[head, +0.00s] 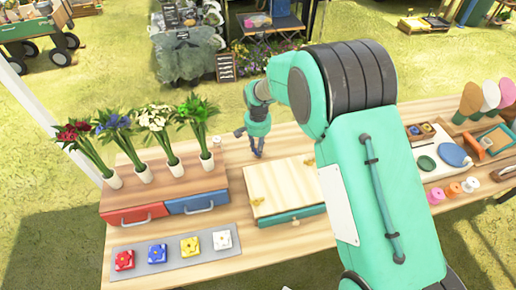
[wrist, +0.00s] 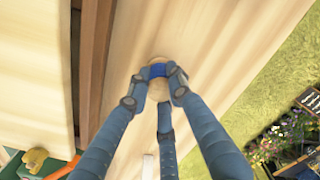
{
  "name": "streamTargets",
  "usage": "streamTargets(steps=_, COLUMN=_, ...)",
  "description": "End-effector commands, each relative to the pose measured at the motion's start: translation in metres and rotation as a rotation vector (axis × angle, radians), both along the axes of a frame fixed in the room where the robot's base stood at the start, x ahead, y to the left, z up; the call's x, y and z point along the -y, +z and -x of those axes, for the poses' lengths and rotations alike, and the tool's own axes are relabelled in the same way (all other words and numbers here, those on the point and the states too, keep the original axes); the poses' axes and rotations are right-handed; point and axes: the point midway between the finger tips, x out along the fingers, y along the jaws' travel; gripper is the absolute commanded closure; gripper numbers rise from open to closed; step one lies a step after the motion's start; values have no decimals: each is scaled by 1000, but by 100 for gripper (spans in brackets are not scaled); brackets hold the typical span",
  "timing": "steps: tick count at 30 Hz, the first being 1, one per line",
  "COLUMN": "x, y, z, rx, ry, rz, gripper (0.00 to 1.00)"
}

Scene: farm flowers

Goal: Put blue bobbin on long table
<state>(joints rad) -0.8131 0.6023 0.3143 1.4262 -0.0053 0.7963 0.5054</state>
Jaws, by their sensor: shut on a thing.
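The blue bobbin (wrist: 158,70) shows in the wrist view as a band of blue with a pale wooden end, between my fingertips. My gripper (wrist: 159,78) is shut on it. In the head view my gripper (head: 257,151) points down over the back of the long table (head: 283,141), between the flower drawer box and the wooden chest. The bobbin is too small to make out there. The table top lies behind the bobbin in the wrist view; I cannot tell whether the two touch.
The drawer box (head: 190,183) with several flower vases stands left of my gripper. The wooden chest (head: 284,184) with a green drawer is in front and right. A grey mat (head: 142,256) holds colored flower blocks. Spools (head: 453,189) stand at right.

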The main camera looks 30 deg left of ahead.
Motion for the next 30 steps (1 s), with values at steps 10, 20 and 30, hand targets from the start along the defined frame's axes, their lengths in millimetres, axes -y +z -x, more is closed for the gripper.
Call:
streamTargets(steps=10, x=0, y=-3, z=0, rx=0, ry=0, rz=0, gripper=61)
streamTargets(steps=20, x=0, y=-2, z=0, rx=0, ry=0, rz=0, gripper=61)
streamTargets(steps=30, x=-1, y=26, z=0, rx=2, ry=0, rz=-2, gripper=61)
